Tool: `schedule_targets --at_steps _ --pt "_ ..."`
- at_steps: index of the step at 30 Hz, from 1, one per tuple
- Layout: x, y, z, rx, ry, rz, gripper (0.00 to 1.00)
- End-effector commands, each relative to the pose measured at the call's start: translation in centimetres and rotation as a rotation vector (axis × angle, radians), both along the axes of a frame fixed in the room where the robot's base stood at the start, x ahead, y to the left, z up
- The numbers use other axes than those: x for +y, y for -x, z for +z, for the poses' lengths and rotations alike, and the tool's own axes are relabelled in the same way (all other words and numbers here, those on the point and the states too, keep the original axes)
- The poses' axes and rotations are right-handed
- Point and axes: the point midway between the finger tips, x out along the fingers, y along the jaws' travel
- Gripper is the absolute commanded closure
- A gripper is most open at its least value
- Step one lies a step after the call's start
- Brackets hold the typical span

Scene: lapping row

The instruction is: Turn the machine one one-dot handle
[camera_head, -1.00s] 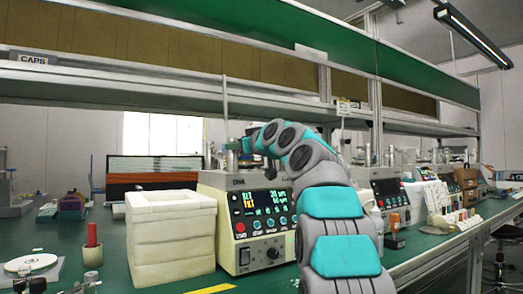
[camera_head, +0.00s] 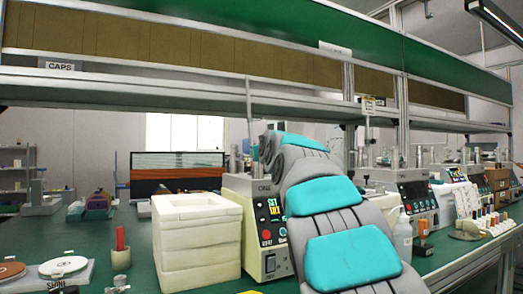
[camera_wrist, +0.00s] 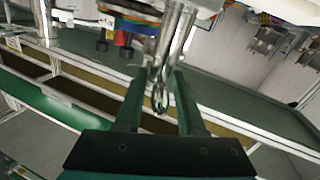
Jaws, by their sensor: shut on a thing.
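Machine one (camera_head: 234,183) is a cream box with a small lit display, seen in the head view just right of the white stacked blocks. The handle's dot mark cannot be made out. In the head view, my gripper and the handle are hidden behind my arm.
White stacked blocks (camera_head: 198,245) stand left of the machine. A red-topped post (camera_head: 120,245) and two discs on a plate (camera_head: 63,266) are further left. More machines (camera_head: 408,195), a white bottle (camera_head: 403,238) and small coloured pieces (camera_head: 493,220) line the bench at right. A shelf (camera_head: 300,105) runs overhead.

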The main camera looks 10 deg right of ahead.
Motion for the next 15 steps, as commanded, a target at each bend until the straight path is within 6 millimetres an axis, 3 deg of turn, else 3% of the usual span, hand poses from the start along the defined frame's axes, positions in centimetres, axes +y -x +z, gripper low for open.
schedule_targets --at_steps 7,8,10,15 --pt "0.07 0.04 0.28 -0.007 0.002 0.0 1.0" --pt "0.06 0.04 0.27 -0.006 0.002 0.0 0.58" --pt "0.05 0.03 0.26 -0.006 0.001 0.0 0.5" --pt "0.01 0.02 0.17 -0.004 0.001 0.001 0.49"
